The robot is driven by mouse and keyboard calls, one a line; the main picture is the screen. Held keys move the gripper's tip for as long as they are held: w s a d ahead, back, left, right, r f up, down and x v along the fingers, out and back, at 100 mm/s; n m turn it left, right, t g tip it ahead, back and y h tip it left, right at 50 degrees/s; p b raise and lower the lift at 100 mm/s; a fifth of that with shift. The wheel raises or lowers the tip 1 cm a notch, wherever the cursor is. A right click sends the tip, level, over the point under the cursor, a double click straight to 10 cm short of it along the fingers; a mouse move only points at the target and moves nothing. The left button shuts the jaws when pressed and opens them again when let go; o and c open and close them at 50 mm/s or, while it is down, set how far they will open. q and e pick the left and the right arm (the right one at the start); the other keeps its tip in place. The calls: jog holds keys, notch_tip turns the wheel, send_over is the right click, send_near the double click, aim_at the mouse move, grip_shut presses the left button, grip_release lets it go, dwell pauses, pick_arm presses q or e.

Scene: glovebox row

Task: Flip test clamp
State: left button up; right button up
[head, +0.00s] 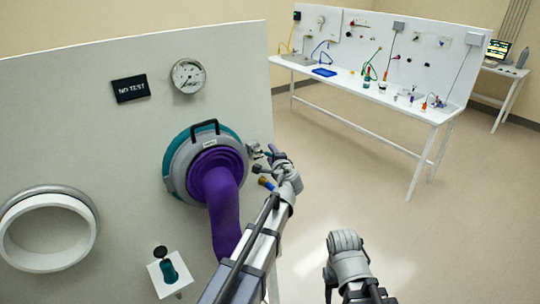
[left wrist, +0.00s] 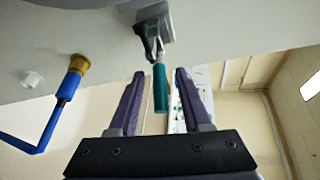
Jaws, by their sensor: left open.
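The test clamp (head: 255,148) sits at the right side of the glove port ring, small and partly crowded by my gripper in the head view. In the left wrist view its grey metal base is fixed to the pale panel, and its teal handle (left wrist: 160,88) points down between my fingers. My left gripper (left wrist: 160,74) is open, with one purple finger on each side of the handle and a visible gap to each. It also shows in the head view (head: 273,155). My right arm shows at the lower right of the head view; its fingers cannot be made out.
A purple glove (head: 222,205) hangs out of the teal-and-grey port ring (head: 174,165) beside my left arm. A gauge (head: 188,76) and dark sign (head: 131,88) are above. A brass fitting with blue hose (left wrist: 68,84) is left of the clamp.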

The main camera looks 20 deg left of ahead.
pick_arm(q)
jog(key=shift+x, duration=0.95)
grip_shut()
jog(key=shift+s, duration=0.1)
dwell(0.6)
